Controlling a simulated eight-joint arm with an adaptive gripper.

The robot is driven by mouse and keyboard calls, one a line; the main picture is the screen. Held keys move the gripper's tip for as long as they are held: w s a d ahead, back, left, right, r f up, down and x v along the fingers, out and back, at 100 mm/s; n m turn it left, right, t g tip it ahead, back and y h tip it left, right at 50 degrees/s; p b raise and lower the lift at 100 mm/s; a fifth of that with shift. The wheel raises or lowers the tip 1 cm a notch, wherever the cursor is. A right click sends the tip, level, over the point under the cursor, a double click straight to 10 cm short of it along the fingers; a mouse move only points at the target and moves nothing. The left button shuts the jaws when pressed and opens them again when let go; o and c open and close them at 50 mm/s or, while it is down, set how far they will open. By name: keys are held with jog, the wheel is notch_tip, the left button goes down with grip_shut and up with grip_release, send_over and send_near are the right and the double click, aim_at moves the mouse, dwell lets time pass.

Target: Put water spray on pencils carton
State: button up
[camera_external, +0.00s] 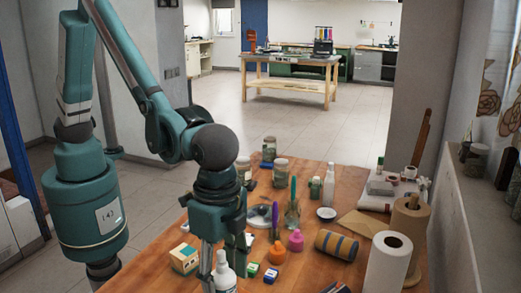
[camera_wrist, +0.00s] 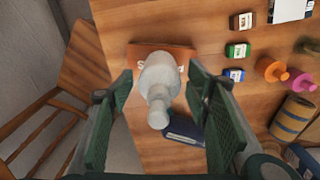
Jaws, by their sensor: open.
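The water spray, a whitish bottle with a narrow nozzle (camera_wrist: 158,85), is between my gripper's two fingers in the wrist view. In the external view its white top (camera_external: 224,275) shows below my gripper (camera_external: 223,265), cut off by the bottom edge. My gripper (camera_wrist: 160,110) is open around it, with a gap on both sides. Behind the bottle in the wrist view lies an orange-brown box (camera_wrist: 180,52) with white letters, partly hidden. A teal and tan carton (camera_external: 184,260) stands left of my gripper in the external view. I cannot tell which one is the pencils carton.
A dark blue object (camera_wrist: 185,130) lies close to the bottle. Small ink boxes (camera_wrist: 238,50), an orange pot (camera_wrist: 270,68), a pink pot (camera_wrist: 302,83) and a striped can (camera_wrist: 293,117) stand to the right. A wooden chair (camera_wrist: 80,65) is beyond the table's left edge.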

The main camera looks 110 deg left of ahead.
notch_tip(320, 180, up, 12)
jog(key=shift+a+r+p, duration=0.1)
jog(key=shift+p, duration=0.85)
jog(key=shift+a+r, duration=0.1)
jog(key=shift+s+a+r, duration=0.15)
jog(key=shift+s+r, duration=0.05)
jog(key=s+a+r+t, duration=0.2)
jog(key=s+a+r, duration=0.3)
jog(key=s+a, duration=0.25)
jog(key=s+a+r+n+t, duration=0.1)
jog(key=s+a+r, duration=0.3)
jog(key=s+a, duration=0.3)
jog(key=s+a+r+t, duration=0.2)
jog(key=s+a+r, duration=0.3)
jog(key=s, duration=0.4)
jog(key=s+a+f+t, duration=0.1)
jog(key=s+a, duration=0.2)
jog(key=s, duration=0.2)
jog(key=s+a+f+t, duration=0.1)
jog(key=s+a+f, duration=0.1)
jog(key=s, duration=0.4)
jog(key=shift+s+a+f+n, duration=0.3)
jog(key=shift+a+n, duration=0.1)
